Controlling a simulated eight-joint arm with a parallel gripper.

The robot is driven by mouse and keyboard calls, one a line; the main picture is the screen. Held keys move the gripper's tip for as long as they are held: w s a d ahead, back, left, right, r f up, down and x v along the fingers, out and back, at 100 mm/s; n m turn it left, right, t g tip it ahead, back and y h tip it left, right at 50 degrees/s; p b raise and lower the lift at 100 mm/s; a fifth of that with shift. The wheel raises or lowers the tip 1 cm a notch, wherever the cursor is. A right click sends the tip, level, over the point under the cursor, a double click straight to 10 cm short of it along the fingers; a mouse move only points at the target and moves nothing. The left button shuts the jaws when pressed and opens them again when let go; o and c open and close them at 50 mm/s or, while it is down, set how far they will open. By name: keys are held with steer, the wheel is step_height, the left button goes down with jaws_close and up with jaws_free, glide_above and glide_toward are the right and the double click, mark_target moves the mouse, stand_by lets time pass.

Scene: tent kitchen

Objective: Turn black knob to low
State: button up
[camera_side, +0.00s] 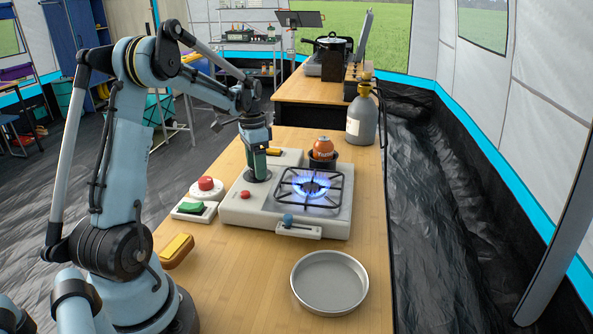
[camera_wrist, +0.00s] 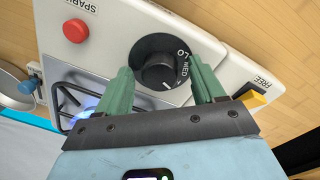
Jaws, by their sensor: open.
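The black knob (camera_wrist: 158,72) sits on a dark round dial on the stove (camera_side: 240,207), with LO and MED lettering beside it. A white mark on the knob points toward the lower right in the wrist view, near MED. The green fingers of my gripper (camera_wrist: 160,66) are open, one on each side of the knob, and I cannot tell whether they touch it. In the side view my gripper (camera_side: 258,174) points down at the left part of the stove and hides the knob. The burner flame (camera_side: 311,189) is lit and blue.
A red button (camera_wrist: 76,31) marked SPARK and a yellow switch (camera_wrist: 256,100) near FREE flank the dial. A blue-knobbed lever (camera_side: 288,219) is at the stove's front. A round pan (camera_side: 329,282) lies in front.

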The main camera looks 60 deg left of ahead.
steer(key=c, duration=1)
steer(key=shift+c, duration=0.2)
steer(key=shift+n, duration=0.4)
steer(key=n, duration=0.2)
steer(key=shift+n, duration=0.4)
steer(key=n, duration=0.4)
steer(key=shift+n, duration=0.3)
steer(key=n, duration=0.3)
steer(key=shift+d+n, duration=0.1)
steer(key=shift+n, duration=0.2)
steer(key=shift+n+t, duration=0.3)
steer(key=shift+n, duration=1.7)
